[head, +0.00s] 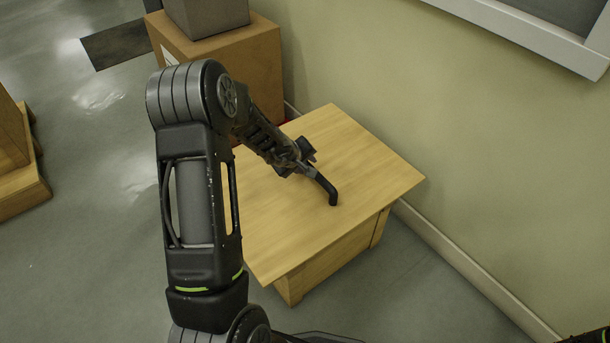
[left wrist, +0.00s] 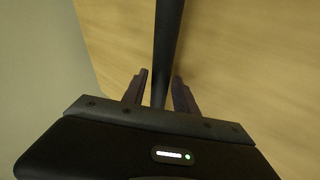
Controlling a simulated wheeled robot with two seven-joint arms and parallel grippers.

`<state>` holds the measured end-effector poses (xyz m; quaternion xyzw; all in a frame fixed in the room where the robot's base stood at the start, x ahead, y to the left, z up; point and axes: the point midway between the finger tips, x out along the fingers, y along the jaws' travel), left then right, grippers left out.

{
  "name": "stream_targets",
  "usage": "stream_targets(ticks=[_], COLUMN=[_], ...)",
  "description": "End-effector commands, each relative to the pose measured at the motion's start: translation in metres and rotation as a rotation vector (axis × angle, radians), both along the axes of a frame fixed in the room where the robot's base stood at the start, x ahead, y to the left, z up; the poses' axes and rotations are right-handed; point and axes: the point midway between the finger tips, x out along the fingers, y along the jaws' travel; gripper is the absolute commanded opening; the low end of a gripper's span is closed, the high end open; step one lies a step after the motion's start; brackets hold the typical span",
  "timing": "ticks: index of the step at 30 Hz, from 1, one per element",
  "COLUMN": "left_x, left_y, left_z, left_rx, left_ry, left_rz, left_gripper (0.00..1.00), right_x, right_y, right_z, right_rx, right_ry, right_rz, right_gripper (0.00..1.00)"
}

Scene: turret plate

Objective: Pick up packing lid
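My left gripper (head: 306,165) is above the wooden table (head: 356,152), over its middle to right part. A black rod with a bent end (head: 331,194) extends from the gripper over the tabletop. In the left wrist view, the rod (left wrist: 166,45) runs between the two fingers of the left gripper (left wrist: 160,82), which appear closed against its sides. I cannot tell whether its far end touches the table. I cannot make out a packing lid in either view. My right gripper is not in view.
A cardboard box (head: 258,62) with a grey box (head: 207,14) on top stands behind the table. A wall (head: 480,130) runs along the right side. A wooden piece (head: 18,165) stands at the far left. The rest of the tabletop in view is bare.

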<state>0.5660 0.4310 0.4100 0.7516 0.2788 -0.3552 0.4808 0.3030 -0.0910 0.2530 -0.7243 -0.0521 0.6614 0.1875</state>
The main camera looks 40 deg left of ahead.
Motion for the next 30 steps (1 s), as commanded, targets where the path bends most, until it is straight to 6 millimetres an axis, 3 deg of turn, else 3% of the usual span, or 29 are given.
stream_targets(ticks=[8,21,30], left_x=[-0.0001,-0.0002,-0.0002], left_y=[0.0001,0.0001,0.0001], left_z=[0.0002,0.0003,0.0003], left_rx=[0.000,0.000,0.001], left_ry=[0.000,0.000,0.000], left_rz=[0.000,0.000,-0.001], left_gripper=[0.35,0.00,0.00], right_x=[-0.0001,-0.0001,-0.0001], right_y=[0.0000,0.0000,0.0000], right_z=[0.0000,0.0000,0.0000], right_rx=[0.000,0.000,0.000], right_ry=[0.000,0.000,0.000], right_rz=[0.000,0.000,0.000], right_gripper=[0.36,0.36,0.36])
